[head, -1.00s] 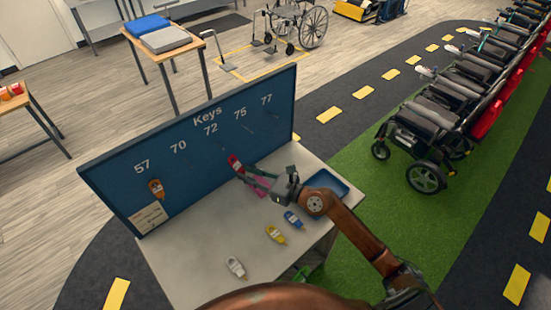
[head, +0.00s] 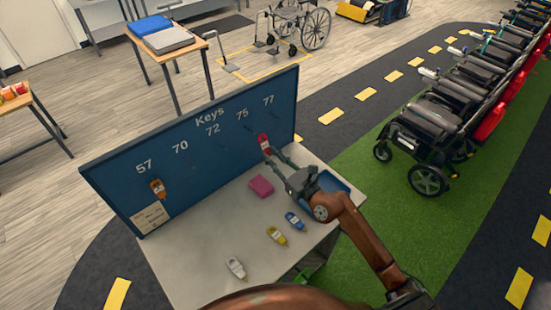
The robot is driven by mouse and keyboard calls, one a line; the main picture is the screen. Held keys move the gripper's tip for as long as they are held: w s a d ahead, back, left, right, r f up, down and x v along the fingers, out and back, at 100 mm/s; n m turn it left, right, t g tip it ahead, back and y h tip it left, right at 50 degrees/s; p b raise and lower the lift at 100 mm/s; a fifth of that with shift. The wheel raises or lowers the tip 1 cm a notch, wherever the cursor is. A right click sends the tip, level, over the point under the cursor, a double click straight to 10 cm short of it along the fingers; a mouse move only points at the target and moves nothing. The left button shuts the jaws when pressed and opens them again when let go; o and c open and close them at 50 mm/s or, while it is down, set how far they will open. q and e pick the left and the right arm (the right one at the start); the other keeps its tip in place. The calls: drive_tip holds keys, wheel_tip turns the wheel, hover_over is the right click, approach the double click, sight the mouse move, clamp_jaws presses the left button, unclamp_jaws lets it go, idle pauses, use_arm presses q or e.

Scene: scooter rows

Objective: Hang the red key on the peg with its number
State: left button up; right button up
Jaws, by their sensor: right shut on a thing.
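The red key (head: 264,144) is held by its lower end in my right gripper (head: 271,156), just in front of the blue key board (head: 115,182). It is upright, below and between the numbers 75 (head: 242,114) and 77 (head: 268,100). The number on its tag is too small to read. I cannot tell whether it touches a peg. The board also bears 57, 70 and 72. An orange key (head: 158,188) hangs under 57. My left gripper is not in view.
The table (head: 202,238) under the board holds a pink block (head: 261,187), a yellow key (head: 276,236), a blue key (head: 294,221) and a white key (head: 236,268). A blue tray (head: 334,182) is partly hidden behind my right arm.

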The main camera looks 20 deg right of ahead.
drive_tip(key=w+a+f+b, duration=0.1)
drive_tip(key=w+a+b, duration=0.1)
drive_tip(key=w, duration=0.5)
drive_tip(key=shift+a+f, duration=0.25)
drive_tip(key=shift+f, duration=0.05)
idle(0.5)
drive_tip(key=shift+w, duration=0.1)
idle(0.6)
drive_tip(key=o, duration=0.9)
drive_tip(key=shift+o, duration=0.2)
